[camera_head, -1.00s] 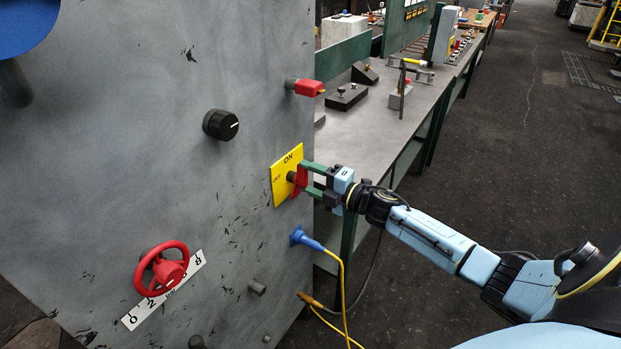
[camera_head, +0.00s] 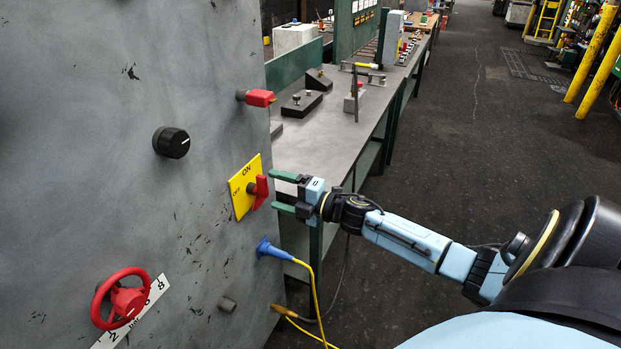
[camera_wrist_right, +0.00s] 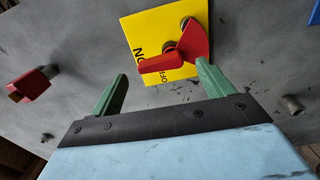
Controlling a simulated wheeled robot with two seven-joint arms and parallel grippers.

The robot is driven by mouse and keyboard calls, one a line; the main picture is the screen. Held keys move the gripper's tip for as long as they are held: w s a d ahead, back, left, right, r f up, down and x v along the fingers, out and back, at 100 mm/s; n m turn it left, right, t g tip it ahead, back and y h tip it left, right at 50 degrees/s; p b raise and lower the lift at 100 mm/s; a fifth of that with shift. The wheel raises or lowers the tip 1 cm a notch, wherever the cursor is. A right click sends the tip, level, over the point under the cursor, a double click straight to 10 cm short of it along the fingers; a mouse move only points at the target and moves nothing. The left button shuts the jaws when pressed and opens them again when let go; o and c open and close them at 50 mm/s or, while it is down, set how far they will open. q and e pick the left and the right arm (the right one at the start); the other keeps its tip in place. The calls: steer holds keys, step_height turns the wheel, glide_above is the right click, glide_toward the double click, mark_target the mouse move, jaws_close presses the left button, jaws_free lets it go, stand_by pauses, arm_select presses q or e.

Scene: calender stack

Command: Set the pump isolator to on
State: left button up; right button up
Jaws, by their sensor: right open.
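The pump isolator is a red handle (camera_head: 259,192) on a square yellow plate (camera_head: 240,188) marked ON at the top and OFF at the left. The handle stands about upright, in line with the ON mark. In the right wrist view the red handle (camera_wrist_right: 160,64) reaches towards the ON edge of the yellow plate (camera_wrist_right: 150,28). My right gripper (camera_head: 274,191) is open and empty just right of the handle, with its green fingers above and below the handle's level and apart from it. My left gripper is not in view.
The grey panel also carries a black knob (camera_head: 171,142), a red fitting (camera_head: 259,98), a red handwheel (camera_head: 121,298) and a blue plug (camera_head: 270,249) with a yellow cable. A workbench (camera_head: 335,128) with several items runs back behind the panel.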

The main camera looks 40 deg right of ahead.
steer(key=v, duration=1)
steer(key=shift+s, duration=0.3)
steer(key=shift+d, duration=0.1)
